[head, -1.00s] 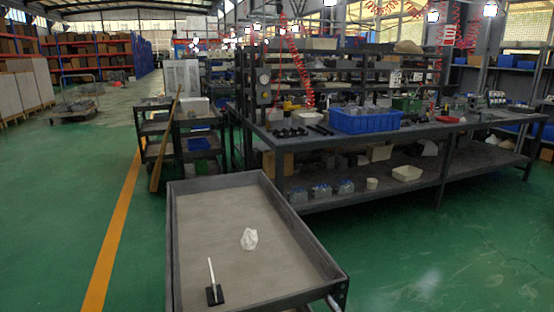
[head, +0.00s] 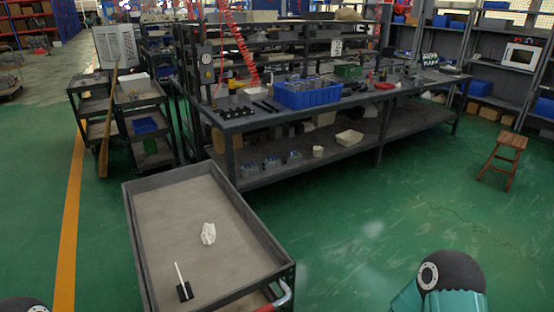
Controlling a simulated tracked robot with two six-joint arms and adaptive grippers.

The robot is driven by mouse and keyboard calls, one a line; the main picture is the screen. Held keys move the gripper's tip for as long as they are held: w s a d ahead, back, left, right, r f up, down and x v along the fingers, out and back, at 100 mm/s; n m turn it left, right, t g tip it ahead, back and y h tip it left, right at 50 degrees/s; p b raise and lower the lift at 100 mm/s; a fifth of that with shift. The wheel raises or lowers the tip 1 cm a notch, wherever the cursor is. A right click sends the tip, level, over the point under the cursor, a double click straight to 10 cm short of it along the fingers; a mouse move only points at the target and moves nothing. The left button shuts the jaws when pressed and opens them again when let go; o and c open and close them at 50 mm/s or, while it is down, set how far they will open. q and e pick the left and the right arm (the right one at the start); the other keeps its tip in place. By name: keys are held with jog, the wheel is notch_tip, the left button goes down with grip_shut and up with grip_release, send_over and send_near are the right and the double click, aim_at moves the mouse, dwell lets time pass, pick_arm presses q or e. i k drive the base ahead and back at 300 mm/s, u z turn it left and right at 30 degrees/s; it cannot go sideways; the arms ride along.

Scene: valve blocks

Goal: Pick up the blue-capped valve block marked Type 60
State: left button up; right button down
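Several small grey blocks with blue tops (head: 271,163) stand in a row on the lower shelf of the long workbench. They look like valve blocks, but type markings are too small to read. A blue crate (head: 307,97) on the bench top holds several greyish pieces whose caps and markings I cannot make out. More small pale and blue items (head: 430,59) stand on the right-hand shelving. Neither gripper is in view; only parts of my arms show at the bottom edge.
A grey cart (head: 183,208) with a white crumpled item and a black-based tool stands in front of the workbench (head: 236,122). Another shelf cart (head: 148,123) is at left. A wooden stool (head: 503,158) stands at right. Green floor is clear in the right foreground.

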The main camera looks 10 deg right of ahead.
aim_at(252, 169)
jog(key=z, duration=0.75)
jog(key=k, duration=0.8)
jog(key=z, duration=0.65)
jog(key=k, duration=0.35)
jog(key=z, duration=0.5)
jog(key=i, duration=1.25)
jog(key=u, duration=0.8)
jog(key=i, duration=1.6)
jog(key=u, duration=0.95)
jog(key=i, duration=1.4)
jog(key=u, duration=0.25)
jog(key=k, duration=0.75)
jog(key=u, duration=0.25)
